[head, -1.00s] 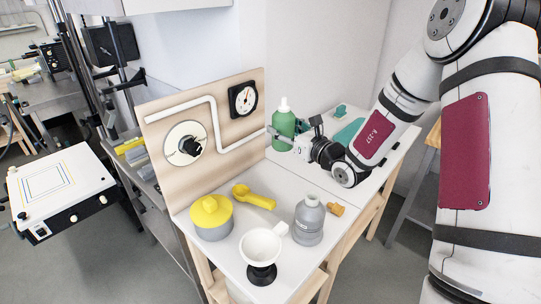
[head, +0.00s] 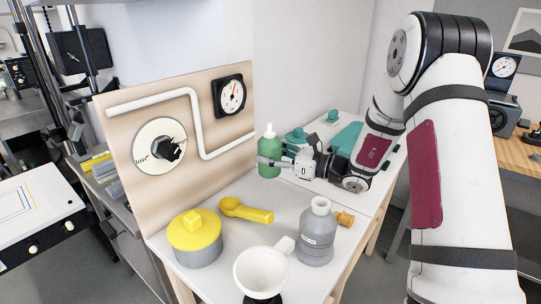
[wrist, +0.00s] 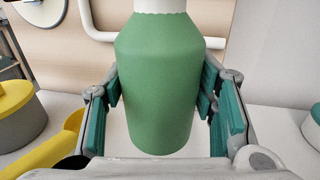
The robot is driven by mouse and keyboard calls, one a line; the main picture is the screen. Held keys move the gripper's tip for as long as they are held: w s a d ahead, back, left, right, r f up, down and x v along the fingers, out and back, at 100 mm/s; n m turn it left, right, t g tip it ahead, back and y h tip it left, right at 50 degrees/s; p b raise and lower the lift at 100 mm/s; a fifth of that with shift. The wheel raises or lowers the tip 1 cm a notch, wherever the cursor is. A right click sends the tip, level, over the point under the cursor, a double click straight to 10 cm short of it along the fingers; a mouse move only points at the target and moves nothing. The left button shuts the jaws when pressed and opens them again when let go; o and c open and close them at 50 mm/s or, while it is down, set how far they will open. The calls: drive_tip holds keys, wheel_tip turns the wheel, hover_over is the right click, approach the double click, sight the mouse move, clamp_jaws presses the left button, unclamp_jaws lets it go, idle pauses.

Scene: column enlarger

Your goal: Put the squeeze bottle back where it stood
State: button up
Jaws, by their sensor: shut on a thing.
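The squeeze bottle is the green bottle (head: 269,156) with a white top, upright near the right end of the wooden panel in the head view. In the wrist view the green bottle (wrist: 158,85) fills the middle, its white top cut off by the frame. My gripper (wrist: 160,92) is shut on the bottle, with teal finger pads on both sides of its body. I cannot tell whether the base touches the white table.
On the white table (head: 226,281) stand a yellow-lidded grey pot (head: 195,247), a yellow scoop (head: 245,211), a white funnel (head: 262,270) and a grey bottle (head: 317,238). An orange piece (head: 344,218) lies beside it. The wooden panel (head: 215,160) borders the left. Teal items (head: 345,138) lie behind my gripper.

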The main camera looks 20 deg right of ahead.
sight(272, 176)
drive_tip(key=shift+d, duration=0.1)
drive_tip(key=shift+f+b, duration=1.6)
drive_tip(key=shift+f, duration=1.35)
drive_tip(key=shift+f+b, duration=0.35)
drive_tip(key=shift+f, duration=0.3)
drive_tip(key=o, duration=0.9)
drive_tip(key=shift+o, duration=0.2)
drive_tip(key=shift+s+f, duration=0.1)
drive_tip(key=shift+p+v, duration=0.95)
drive_tip(key=shift+v, duration=2.9)
drive_tip(key=shift+s+d, duration=0.1)
